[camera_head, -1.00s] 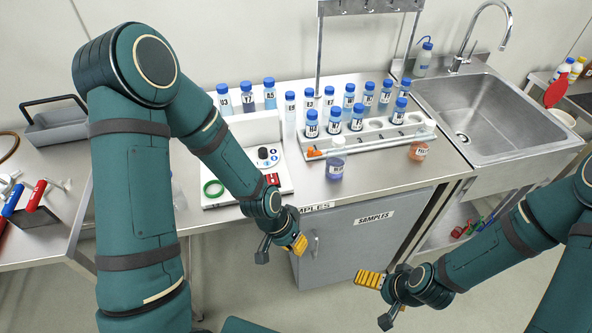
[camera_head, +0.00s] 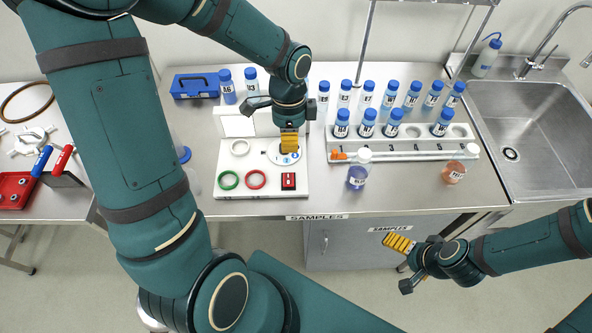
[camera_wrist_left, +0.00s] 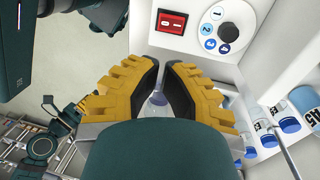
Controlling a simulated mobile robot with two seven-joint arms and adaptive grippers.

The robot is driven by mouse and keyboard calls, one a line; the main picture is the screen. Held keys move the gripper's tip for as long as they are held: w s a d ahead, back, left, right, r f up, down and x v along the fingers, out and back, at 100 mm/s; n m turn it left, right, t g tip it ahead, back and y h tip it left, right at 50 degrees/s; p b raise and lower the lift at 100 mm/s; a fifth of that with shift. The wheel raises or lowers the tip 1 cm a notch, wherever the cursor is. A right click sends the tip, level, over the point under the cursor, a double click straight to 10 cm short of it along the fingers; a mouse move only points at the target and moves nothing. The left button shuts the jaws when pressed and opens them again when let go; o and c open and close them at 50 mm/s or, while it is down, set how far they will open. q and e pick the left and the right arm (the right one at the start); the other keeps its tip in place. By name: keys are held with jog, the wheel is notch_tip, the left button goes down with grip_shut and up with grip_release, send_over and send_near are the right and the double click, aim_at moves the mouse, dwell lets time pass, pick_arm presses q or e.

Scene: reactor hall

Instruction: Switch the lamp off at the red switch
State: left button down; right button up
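The red switch (camera_head: 288,181) is a small red rocker on the front right of a white board (camera_head: 208,208) on the counter. It also shows in the left wrist view (camera_wrist_left: 171,22), beyond my fingertips. My left gripper (camera_head: 289,150) is above the board, over the numbered dial (camera_head: 273,157) behind the switch, and apart from the switch. In the left wrist view its yellow fingers (camera_wrist_left: 162,66) have their tips nearly together with nothing between them. The dial's black knob (camera_wrist_left: 237,28) shows there too. I cannot make out the lamp for certain. My right gripper (camera_head: 398,242) is in front of the counter, seen side-on.
A green ring (camera_head: 228,180), a red ring (camera_head: 256,179) and a white ring (camera_head: 240,148) sit on the board. A bottle rack (camera_head: 420,154) and a loose bottle (camera_head: 358,175) stand to the right. A blue box (camera_head: 194,85) and several bottles are behind.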

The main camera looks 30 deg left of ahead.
pick_arm(q)
jog(key=b, duration=0.2)
send_near(290, 185)
jog(key=f, duration=0.5)
jog(key=s+d+f, duration=0.1)
jog(key=f, duration=0.2)
jog(key=shift+f, duration=0.1)
